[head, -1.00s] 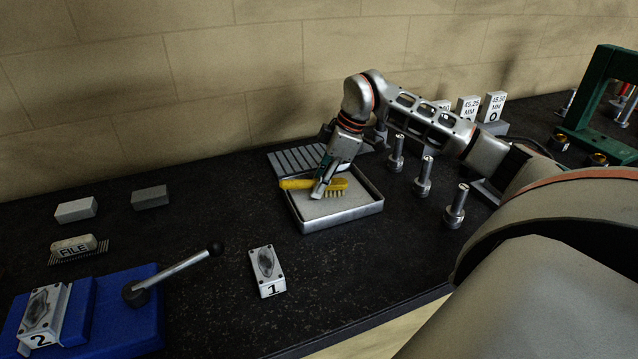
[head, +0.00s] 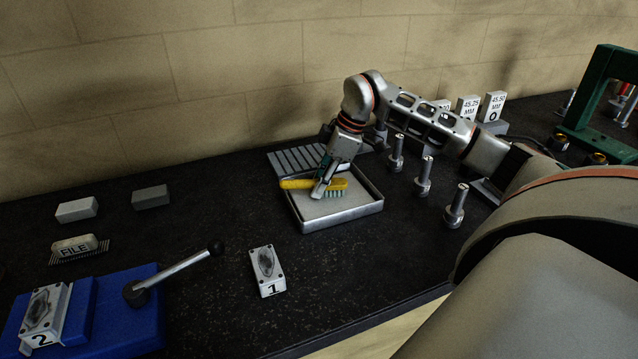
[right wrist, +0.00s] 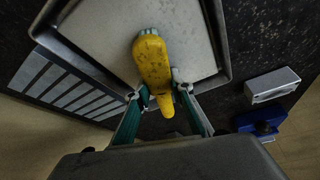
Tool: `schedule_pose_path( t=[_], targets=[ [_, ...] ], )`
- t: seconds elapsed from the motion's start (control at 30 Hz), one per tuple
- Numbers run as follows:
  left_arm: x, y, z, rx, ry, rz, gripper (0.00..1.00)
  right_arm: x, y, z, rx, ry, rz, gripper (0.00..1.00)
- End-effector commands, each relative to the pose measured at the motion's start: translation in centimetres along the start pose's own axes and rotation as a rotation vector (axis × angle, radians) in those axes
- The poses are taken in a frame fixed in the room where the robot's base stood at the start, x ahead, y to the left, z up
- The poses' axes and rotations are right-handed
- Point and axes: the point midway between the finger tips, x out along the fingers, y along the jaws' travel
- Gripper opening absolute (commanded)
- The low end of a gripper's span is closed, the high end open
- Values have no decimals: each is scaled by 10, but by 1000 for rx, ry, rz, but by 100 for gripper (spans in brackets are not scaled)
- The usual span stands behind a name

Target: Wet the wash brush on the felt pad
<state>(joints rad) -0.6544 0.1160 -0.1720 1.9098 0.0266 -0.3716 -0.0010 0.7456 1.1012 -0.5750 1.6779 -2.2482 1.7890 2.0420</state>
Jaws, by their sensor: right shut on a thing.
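The wash brush (head: 296,184) has a yellow back and handle. Its bristles (head: 335,194) look pale blue-green and point down onto or just above the felt pad; exact contact is hard to tell. The pale felt pad (head: 312,212) lies inside a shallow metal tray (head: 345,217). My right gripper (head: 320,190) is shut on the brush over the pad. In the right wrist view the brush (right wrist: 153,60) runs between the two fingers (right wrist: 160,95), its bristle end over the pad (right wrist: 195,35). My left gripper is not in view.
A slatted grey rack (head: 295,158) sits behind the tray. Several metal posts (head: 424,178) stand to its right. Block 1 (head: 267,272), a blue fixture with a lever (head: 165,282) and a file card brush (head: 78,246) lie left. The bench between them is clear.

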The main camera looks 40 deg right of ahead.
Motion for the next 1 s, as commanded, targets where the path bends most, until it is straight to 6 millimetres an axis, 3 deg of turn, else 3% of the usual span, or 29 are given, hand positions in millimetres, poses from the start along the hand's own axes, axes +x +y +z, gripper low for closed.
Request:
schedule_pose_path(
  t=[0.13, 1.0],
  targets=[
    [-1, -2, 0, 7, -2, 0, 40, -1, -2, 0, 1, -4, -5, 5],
    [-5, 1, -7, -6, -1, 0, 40, -60, 0, -25, 0, 0, 0, 5]
  ],
)
